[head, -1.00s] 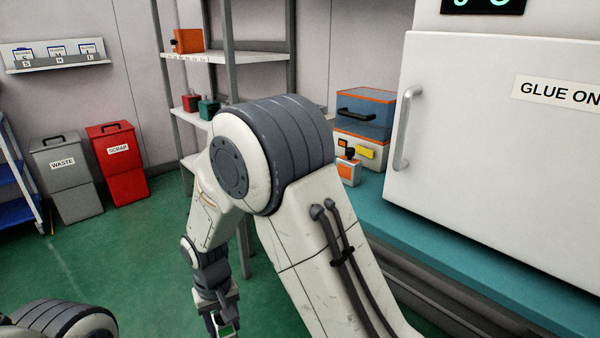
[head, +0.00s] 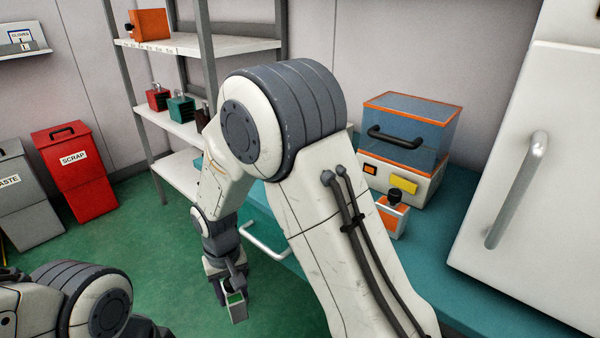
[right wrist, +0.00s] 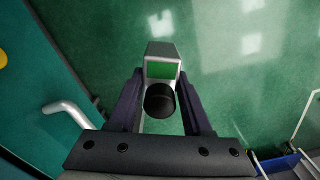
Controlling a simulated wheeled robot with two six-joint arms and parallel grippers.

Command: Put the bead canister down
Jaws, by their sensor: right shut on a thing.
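The bead canister, a pale grey block with a green panel, hangs low over the green floor in the head view (head: 239,313). It also shows in the right wrist view (right wrist: 163,50), with a round black cap toward the camera. My right gripper (head: 229,294) is shut on it. In the right wrist view its two dark fingers (right wrist: 160,76) lie on either side of the canister. My left gripper is out of view; only part of my left arm shows at the lower left.
A teal bench (head: 430,245) carries a blue-lidded box (head: 410,130) and a small orange canister (head: 392,214). A large white cabinet (head: 530,170) stands at the right. A white shelf rack (head: 205,45) holds red, green and orange items. Red scrap (head: 78,180) and grey waste bins stand left.

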